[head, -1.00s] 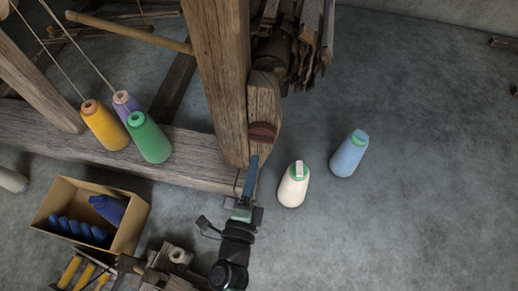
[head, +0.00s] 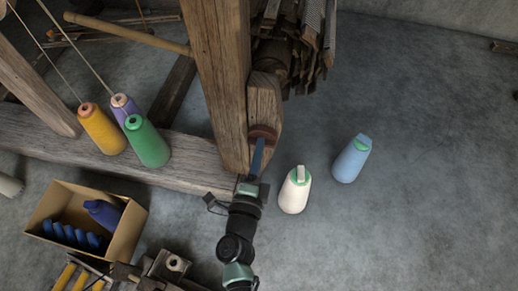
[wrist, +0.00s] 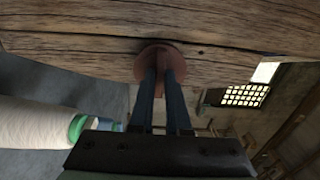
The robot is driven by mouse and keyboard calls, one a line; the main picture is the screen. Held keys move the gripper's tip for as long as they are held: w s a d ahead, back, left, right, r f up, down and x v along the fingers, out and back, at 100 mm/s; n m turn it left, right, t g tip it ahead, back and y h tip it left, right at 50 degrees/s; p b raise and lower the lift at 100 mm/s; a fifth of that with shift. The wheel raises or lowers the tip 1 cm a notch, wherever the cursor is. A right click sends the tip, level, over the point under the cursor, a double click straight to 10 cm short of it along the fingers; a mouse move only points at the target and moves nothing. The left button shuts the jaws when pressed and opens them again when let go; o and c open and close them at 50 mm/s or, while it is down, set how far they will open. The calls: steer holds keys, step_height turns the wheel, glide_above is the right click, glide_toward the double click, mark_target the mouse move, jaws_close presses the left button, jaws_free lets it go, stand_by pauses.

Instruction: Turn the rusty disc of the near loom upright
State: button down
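The rusty disc (head: 262,131) is a reddish-brown round piece on the wooden end block beside the tall loom post. In the wrist view the disc (wrist: 143,62) lies against a wooden beam, with a raised ridge down its middle. My gripper (head: 260,145) is at the disc. In the wrist view its two dark blue fingers (wrist: 160,75) stand on either side of the ridge, their tips at the disc's face. The gap between them is narrow and I cannot tell whether they press on the ridge. The fingers hide part of the disc.
A white cone (head: 294,192) and a blue cone (head: 350,160) stand on the floor to the right. Yellow (head: 103,130), green (head: 147,143) and purple (head: 124,107) cones stand at the left. A cardboard box (head: 126,232) is at lower left.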

steer(key=shift+r+n+p, duration=0.1)
steer(key=shift+n+p, duration=0.2)
steer(key=shift+p, duration=0.1)
steer(key=n+p, duration=0.9)
steer(key=n, duration=0.8)
steer(key=shift+p, duration=0.35)
steer(key=shift+n, duration=0.3)
steer(key=c, duration=0.9)
jaws_free()
